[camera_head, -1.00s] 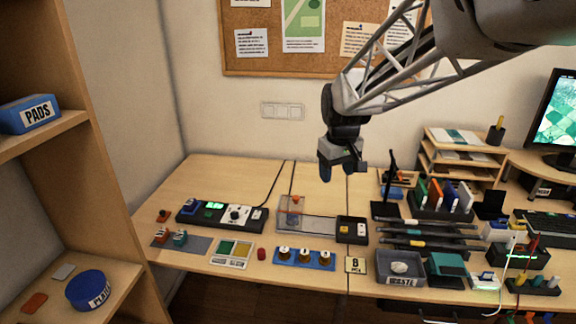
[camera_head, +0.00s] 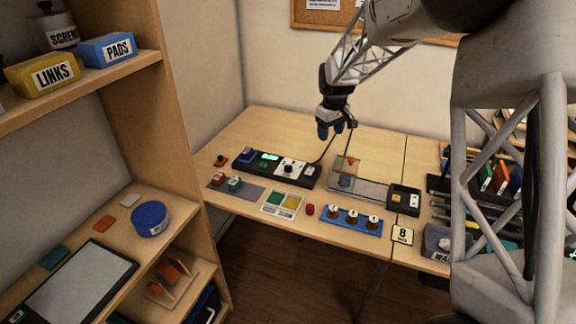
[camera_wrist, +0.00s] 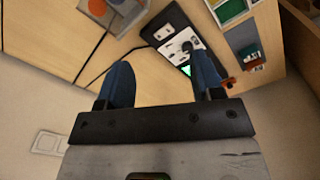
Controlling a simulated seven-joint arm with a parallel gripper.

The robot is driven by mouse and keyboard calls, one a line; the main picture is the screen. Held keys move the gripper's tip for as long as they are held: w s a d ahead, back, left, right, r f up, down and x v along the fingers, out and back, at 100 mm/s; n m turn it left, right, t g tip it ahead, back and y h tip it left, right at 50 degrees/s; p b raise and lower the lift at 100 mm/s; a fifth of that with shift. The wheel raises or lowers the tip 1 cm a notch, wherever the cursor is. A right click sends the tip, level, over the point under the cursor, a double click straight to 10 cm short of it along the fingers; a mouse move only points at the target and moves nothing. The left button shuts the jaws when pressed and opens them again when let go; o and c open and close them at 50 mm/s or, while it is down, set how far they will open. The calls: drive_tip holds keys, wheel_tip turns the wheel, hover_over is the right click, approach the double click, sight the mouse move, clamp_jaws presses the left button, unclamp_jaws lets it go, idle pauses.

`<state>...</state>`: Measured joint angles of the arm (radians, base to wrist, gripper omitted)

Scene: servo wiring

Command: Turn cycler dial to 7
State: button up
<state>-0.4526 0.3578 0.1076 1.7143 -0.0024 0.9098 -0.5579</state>
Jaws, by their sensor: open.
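The cycler (camera_head: 262,166) is a long black box on the table with a green lit display, a blue part at its left end and a white dial panel. The dial (camera_head: 290,170) is a dark knob on that white panel; its setting is too small to read. In the wrist view the dial (camera_wrist: 187,46) shows beyond the fingers, near the right one. My gripper (camera_head: 336,130) is open and empty, above and behind the cycler's right part. Its two blue fingers (camera_wrist: 160,82) are spread apart and touch nothing.
A clear-walled tray (camera_head: 358,188) stands right of the cycler. In front are a green-and-yellow tray (camera_head: 283,204), a red cylinder (camera_head: 310,210) and a blue rack (camera_head: 351,221). A black cable runs behind the cycler. A wooden shelf (camera_head: 180,130) stands at the left.

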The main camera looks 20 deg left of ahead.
sight(287, 166)
drive_tip(key=w+a+f+n, duration=0.1)
drive_tip(key=a+f, duration=0.4)
drive_tip(key=w+a+f+n, duration=0.1)
drive_tip(key=w+a+f, duration=0.1)
drive_tip(key=a+f, duration=0.3)
drive_tip(key=w+a+f+n, duration=0.1)
drive_tip(key=w+a+f, duration=0.1)
drive_tip(key=a+f, duration=0.2)
drive_tip(key=shift+a+f+g, duration=0.15)
drive_tip(key=shift+a+f, duration=0.05)
drive_tip(key=shift+a, duration=0.55)
drive_tip(key=shift+a+f+g, duration=0.15)
drive_tip(key=shift+a+f, duration=0.05)
drive_tip(key=shift+a, duration=0.55)
drive_tip(key=shift+f, duration=0.15)
drive_tip(key=shift+f, duration=3.75)
drive_tip(key=shift+c, duration=0.2)
drive_tip(key=c, duration=0.9)
